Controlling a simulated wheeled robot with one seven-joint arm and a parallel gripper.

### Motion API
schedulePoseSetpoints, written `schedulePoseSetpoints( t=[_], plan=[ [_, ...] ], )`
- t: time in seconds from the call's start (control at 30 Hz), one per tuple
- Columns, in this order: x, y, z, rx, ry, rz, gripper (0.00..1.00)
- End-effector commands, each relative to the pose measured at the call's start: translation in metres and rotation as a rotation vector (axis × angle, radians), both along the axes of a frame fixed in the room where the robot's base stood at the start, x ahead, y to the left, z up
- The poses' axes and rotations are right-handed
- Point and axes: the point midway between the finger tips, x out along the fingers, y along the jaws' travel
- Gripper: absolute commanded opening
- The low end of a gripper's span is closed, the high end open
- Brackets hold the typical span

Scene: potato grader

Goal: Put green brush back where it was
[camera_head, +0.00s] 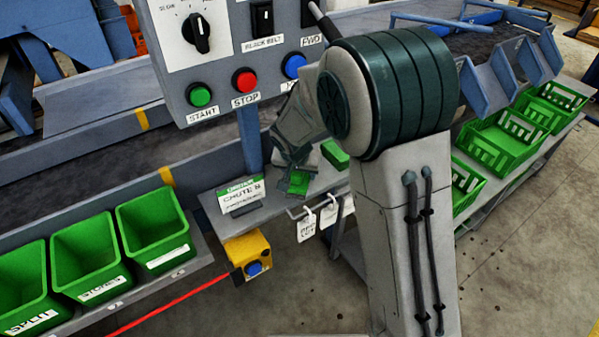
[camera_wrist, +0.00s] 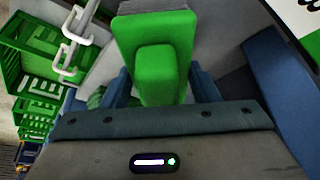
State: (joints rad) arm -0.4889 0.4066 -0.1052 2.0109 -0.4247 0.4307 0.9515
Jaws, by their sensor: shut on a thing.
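The green brush (camera_wrist: 155,75) fills the upper middle of the wrist view, its raised green block facing the camera and a grey strip along its far edge. My gripper (camera_wrist: 158,92) is shut on it, with a blue finger at each side. In the head view my gripper (camera_head: 292,160) is over the small grey shelf below the control panel, beside the chute sign. A green part (camera_head: 298,183) shows just under it, probably the brush. Whether the brush touches the shelf is hidden.
The chute sign (camera_head: 241,196) stands left on the shelf. A green block (camera_head: 335,155) is at the right. White tags (camera_head: 307,226) hang from the front rail. A yellow box with a blue button (camera_head: 248,257) is below. Green bins (camera_head: 153,228) and crates (camera_head: 505,140) flank the shelf.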

Motion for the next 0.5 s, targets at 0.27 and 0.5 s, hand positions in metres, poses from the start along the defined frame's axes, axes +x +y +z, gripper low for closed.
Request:
schedulePoseSetpoints(
  t=[0.27,0.5],
  plan=[
    [0.0003,-0.0004,-0.006,0.0,-0.002,0.0,0.36],
    [0.0,-0.0005,-0.0089,0.0,-0.001,0.0,0.65]
  ],
)
